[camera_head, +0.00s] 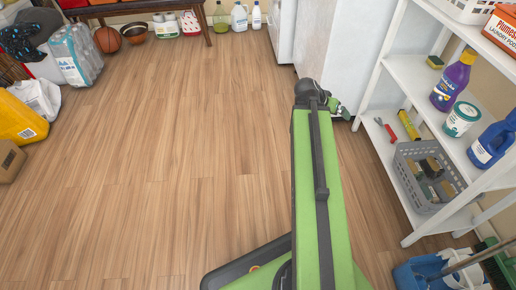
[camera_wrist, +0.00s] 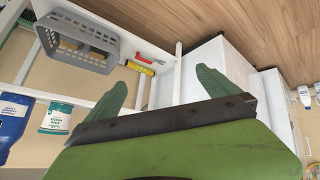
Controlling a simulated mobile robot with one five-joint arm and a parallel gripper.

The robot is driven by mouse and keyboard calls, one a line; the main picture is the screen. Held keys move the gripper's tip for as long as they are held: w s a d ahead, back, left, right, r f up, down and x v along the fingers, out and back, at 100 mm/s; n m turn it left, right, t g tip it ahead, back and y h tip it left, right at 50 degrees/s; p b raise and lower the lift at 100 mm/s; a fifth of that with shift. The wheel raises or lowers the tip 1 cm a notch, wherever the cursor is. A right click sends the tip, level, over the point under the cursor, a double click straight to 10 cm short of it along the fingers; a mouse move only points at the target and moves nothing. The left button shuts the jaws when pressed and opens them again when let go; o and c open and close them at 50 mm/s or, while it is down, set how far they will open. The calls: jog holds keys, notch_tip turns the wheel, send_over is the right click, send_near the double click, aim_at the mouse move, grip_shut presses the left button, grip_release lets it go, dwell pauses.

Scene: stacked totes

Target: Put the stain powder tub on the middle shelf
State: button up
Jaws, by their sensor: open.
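The stain powder tub, white and teal with a pale lid (camera_head: 461,119), stands upright on the shelf (camera_head: 425,85) between the top and bottom boards of the white rack. It stands between a purple bottle and a blue bottle. In the wrist view, which looks upside down, the tub (camera_wrist: 56,119) is at the left, outside my fingers. My gripper (camera_wrist: 165,83) is open, with its two green fingers wide apart and nothing between them. In the head view my gripper (camera_head: 338,108) is partly hidden at the end of my arm, left of the rack and apart from the tub.
A purple bottle (camera_head: 452,80) and a blue bottle (camera_head: 493,140) flank the tub. A grey basket (camera_head: 415,151) and a yellow tube (camera_head: 408,125) are on the bottom shelf. An orange box (camera_head: 502,28) is on top. White cabinets stand behind my gripper.

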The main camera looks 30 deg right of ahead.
jog(key=w+a+f+n+y, duration=0.2)
jog(key=w+a+n, duration=0.1)
jog(key=a, duration=0.7)
jog(key=w+a+f+n+y, duration=0.2)
jog(key=w+a, duration=0.2)
jog(key=a, duration=0.6)
jog(key=s+a+f+n+g+y, duration=0.1)
jog(key=a+n+y, duration=0.3)
jog(key=a, duration=1.9)
jog(key=f+n, duration=0.1)
jog(key=n, duration=0.2)
jog(key=shift+s+f+y, duration=0.2)
jog(key=shift+s+y, duration=0.1)
jog(key=shift+s, duration=0.1)
